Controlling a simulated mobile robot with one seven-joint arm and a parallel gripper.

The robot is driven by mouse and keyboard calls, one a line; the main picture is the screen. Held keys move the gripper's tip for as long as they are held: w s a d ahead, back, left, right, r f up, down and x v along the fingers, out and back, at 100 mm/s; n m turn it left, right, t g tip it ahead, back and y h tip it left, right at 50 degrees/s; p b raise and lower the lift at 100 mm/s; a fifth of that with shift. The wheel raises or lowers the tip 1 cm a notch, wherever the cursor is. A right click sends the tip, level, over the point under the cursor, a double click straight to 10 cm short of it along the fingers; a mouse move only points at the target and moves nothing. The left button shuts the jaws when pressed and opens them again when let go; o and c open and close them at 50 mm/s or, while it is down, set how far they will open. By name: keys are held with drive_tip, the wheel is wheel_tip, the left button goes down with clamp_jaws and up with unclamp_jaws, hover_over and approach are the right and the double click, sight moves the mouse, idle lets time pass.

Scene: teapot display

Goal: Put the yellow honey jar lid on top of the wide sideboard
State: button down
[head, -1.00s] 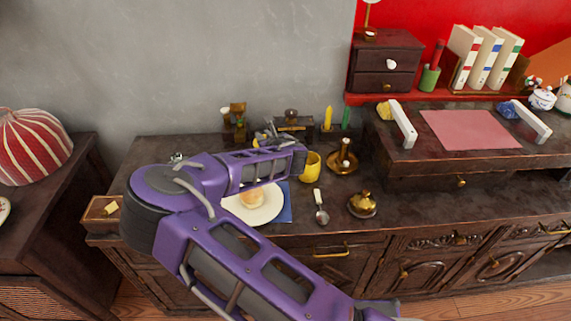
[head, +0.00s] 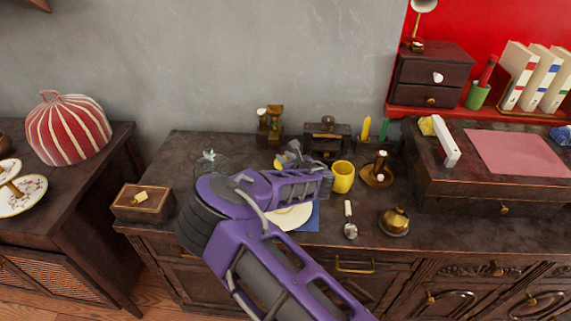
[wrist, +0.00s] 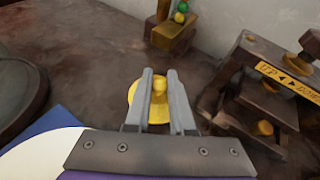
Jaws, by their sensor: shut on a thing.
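The yellow honey jar lid (wrist: 159,88), round with a small knob, sits between my two grey fingers in the wrist view. My gripper (wrist: 159,92) is shut on it at the knob. In the head view my gripper (head: 290,156) is over the back middle of the wide sideboard (head: 205,146), and only a bit of yellow shows beside it. The dark sideboard top (wrist: 85,65) also shows behind the lid in the wrist view. I cannot tell whether the lid touches the top or is just above it.
A dark device (head: 326,138) stands right of my gripper, a small stand (head: 269,124) behind it.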

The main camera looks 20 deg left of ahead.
drive_tip(key=shift+f, duration=1.1)
drive_tip(key=shift+f, duration=0.2)
drive_tip(key=c, duration=0.8)
unclamp_jaws()
drive_tip(key=shift+o, duration=0.2)
drive_tip(key=shift+r, duration=0.25)
drive_tip(key=shift+s+d+r, duration=0.1)
drive_tip(key=shift+s+d, duration=0.05)
drive_tip(key=p+v, duration=0.1)
drive_tip(key=v, duration=1)
drive_tip(key=shift+s+d+r, duration=0.1)
drive_tip(key=shift+s+r, duration=0.05)
drive_tip(key=shift+s, duration=0.05)
